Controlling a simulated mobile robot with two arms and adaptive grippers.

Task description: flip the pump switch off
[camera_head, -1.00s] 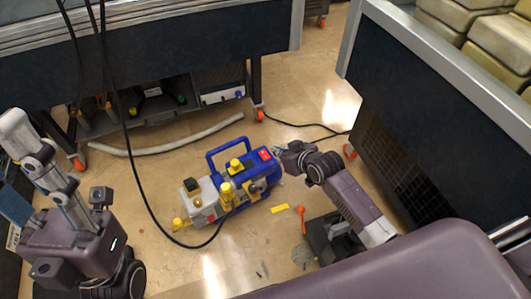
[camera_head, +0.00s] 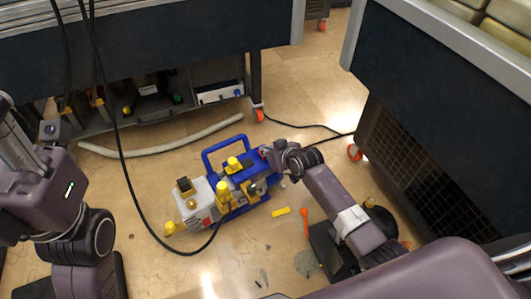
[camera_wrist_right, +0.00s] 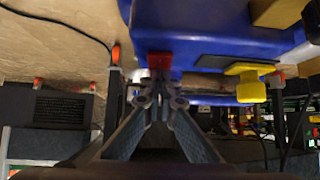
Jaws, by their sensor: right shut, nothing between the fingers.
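The vacuum pump (camera_head: 236,176), with a blue body and handle, a grey-white front part and yellow caps, stands on the floor in the middle of the head view. Its red switch (camera_wrist_right: 159,60) shows on the blue housing in the right wrist view; in the head view my gripper mostly hides it. My right gripper (camera_wrist_right: 158,97) is shut and empty, its fingertips at the switch's near edge. I cannot tell whether they touch it. In the head view the right gripper (camera_head: 268,152) is at the pump's right end. My left arm is at the left edge; its gripper is not in view.
A black cable (camera_head: 131,190) hangs down to the pump's front. Another cable (camera_head: 290,124) runs along the floor behind it. A pale hose (camera_head: 165,147) lies behind the pump. Dark benches stand behind and at right. A yellow piece (camera_head: 281,212) lies on the floor.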

